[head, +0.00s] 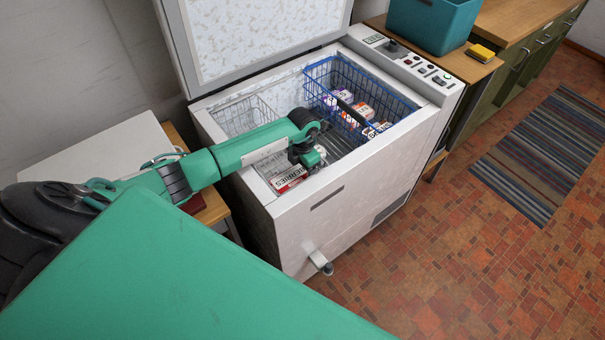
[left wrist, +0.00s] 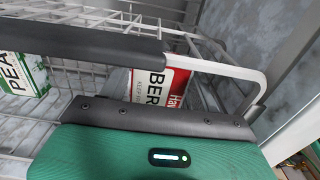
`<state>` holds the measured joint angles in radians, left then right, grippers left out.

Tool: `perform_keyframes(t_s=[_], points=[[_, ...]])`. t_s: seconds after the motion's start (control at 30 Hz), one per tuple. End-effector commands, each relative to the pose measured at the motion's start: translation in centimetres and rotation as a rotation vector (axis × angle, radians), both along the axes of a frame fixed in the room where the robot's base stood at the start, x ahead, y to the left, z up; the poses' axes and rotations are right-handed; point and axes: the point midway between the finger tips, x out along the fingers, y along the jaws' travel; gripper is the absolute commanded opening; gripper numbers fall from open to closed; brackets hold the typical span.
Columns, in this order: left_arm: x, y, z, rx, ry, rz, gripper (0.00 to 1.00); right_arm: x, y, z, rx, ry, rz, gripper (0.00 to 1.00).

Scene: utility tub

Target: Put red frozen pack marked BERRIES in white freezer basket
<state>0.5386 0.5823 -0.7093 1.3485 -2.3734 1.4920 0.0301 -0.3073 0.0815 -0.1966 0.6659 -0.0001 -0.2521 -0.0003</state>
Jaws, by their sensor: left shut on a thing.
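The red and white BERRIES pack (head: 287,181) is near the front wall inside the open chest freezer. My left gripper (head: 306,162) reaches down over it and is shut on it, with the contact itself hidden. In the left wrist view the pack (left wrist: 158,84) shows between the gripper's dark edge and a dark handle grip (left wrist: 80,40). The white wire basket (head: 240,115) is at the freezer's left, partly behind my arm. Its wires are around and behind the pack in the wrist view; I cannot tell whether the pack rests on them. My right gripper is not in view.
A blue wire basket (head: 395,98) with several packs fills the freezer's right side. A PEAS pack (left wrist: 22,75) lies among white wires. The freezer lid (head: 255,35) stands open behind. The freezer's front rim (head: 345,172) is close to the gripper.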

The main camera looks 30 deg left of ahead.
Motion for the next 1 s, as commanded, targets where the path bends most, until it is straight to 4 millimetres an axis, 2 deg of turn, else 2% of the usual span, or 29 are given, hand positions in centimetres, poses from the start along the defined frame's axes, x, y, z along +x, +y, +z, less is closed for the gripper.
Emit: perform_keyframes(t_s=[0.27,0.63,0.67,0.77,1.0], points=[[0.0,0.0,-3.5,0.0,0.001,0.002,0.31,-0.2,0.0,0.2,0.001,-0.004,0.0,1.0],[0.0,0.1,-4.0,0.001,-0.001,0.0,0.31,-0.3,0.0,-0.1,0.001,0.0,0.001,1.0],[0.0,0.1,-4.0,0.001,0.0,0.0,0.65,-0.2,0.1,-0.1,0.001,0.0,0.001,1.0],[0.0,0.0,-4.0,0.001,0.0,0.0,0.85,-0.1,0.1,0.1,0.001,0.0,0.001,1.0],[0.0,0.0,-3.9,0.001,0.0,0.0,0.85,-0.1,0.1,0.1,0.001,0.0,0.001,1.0]])
